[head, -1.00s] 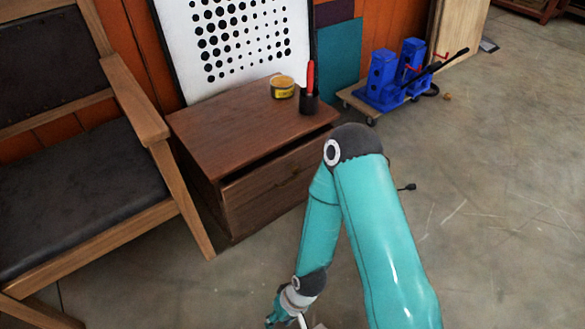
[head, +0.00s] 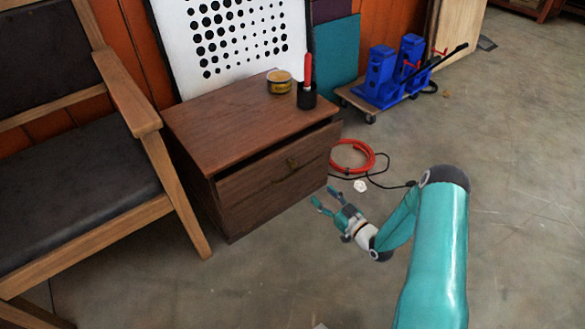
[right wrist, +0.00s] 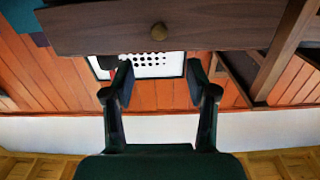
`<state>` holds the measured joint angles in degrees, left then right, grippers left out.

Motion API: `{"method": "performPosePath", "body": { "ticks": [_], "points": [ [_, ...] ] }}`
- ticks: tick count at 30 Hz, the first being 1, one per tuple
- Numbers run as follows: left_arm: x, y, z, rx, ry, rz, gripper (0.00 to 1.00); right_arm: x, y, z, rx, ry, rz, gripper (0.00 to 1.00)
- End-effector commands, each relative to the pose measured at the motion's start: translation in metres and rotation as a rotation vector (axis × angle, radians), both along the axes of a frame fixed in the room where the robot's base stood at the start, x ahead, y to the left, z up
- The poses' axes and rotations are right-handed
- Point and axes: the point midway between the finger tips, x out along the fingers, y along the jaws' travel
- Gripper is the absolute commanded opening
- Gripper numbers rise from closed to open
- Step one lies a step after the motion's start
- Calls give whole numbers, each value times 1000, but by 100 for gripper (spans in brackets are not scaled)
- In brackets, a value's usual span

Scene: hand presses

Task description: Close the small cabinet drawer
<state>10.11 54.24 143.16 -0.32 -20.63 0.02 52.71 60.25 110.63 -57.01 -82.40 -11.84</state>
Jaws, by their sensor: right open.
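The small wooden cabinet (head: 235,112) stands beside the chair. Its drawer (head: 258,182) is partly pulled out, with a dark gap between its top edge and the cabinet top. My left gripper is not in view.
A yellow tin (head: 279,82) and a black cup with a red-handled tool (head: 307,92) stand on the cabinet. A wooden chair (head: 80,190) is close on the left. A red cable coil (head: 352,156) lies right of the cabinet. Blue presses (head: 385,75) stand behind.

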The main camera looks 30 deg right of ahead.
Motion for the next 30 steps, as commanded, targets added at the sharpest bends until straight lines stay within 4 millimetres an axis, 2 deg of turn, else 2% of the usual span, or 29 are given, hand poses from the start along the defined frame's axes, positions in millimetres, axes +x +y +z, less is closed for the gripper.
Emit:
{"method": "performPosePath", "body": {
  "ticks": [4,8,21,25,30],
  "points": [
    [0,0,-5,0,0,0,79,8,-3,2,-13,-28,5,58],
    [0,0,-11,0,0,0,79,28,0,2,-12,-28,6,58],
    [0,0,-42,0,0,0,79,121,8,0,-11,-25,6,58],
    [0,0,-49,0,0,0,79,143,10,1,-10,-25,5,58],
    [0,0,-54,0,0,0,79,160,11,1,-8,-23,5,58]
  ]
}}
